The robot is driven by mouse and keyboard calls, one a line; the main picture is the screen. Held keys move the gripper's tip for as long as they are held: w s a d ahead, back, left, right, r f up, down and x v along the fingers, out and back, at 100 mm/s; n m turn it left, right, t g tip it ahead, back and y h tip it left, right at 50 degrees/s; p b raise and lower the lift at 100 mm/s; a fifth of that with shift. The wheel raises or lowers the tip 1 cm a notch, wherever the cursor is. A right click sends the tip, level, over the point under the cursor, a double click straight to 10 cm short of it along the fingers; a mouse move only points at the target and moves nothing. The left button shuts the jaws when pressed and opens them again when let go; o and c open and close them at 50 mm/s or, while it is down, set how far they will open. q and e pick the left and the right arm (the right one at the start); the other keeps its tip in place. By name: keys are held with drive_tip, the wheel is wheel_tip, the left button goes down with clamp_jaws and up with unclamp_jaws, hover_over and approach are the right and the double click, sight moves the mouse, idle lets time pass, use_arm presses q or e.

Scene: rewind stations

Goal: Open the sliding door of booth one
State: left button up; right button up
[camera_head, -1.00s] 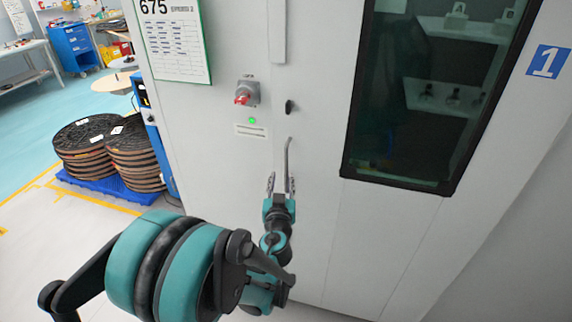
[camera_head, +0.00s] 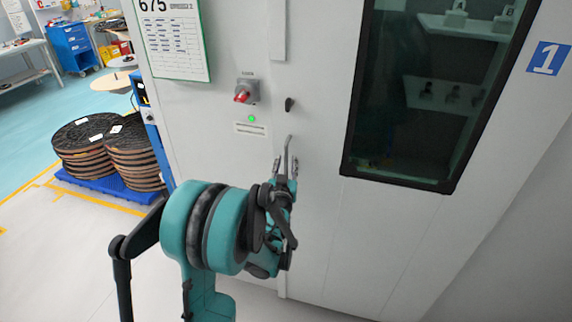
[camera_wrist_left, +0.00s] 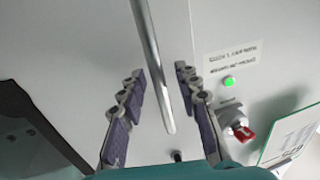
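The pale sliding door (camera_head: 330,225) of booth one has a dark window (camera_head: 410,110) and looks shut. Its metal bar handle (camera_head: 288,150) stands upright on the left part of the door. My left gripper (camera_head: 285,168) is at the lower part of the handle. In the left wrist view, the handle (camera_wrist_left: 157,70) runs between the two open fingers of the gripper (camera_wrist_left: 162,100). A gap shows on both sides, so neither finger seems to touch it. My right gripper is not in view.
A red switch (camera_head: 242,95) and a green light (camera_head: 252,118) sit on the panel left of the handle. A blue "1" sign (camera_head: 548,61) is at the right. Stacked dark reels (camera_head: 90,140) stand on a blue pallet at the left. The floor between is clear.

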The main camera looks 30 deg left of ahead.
use_arm(q)
clamp_jaws()
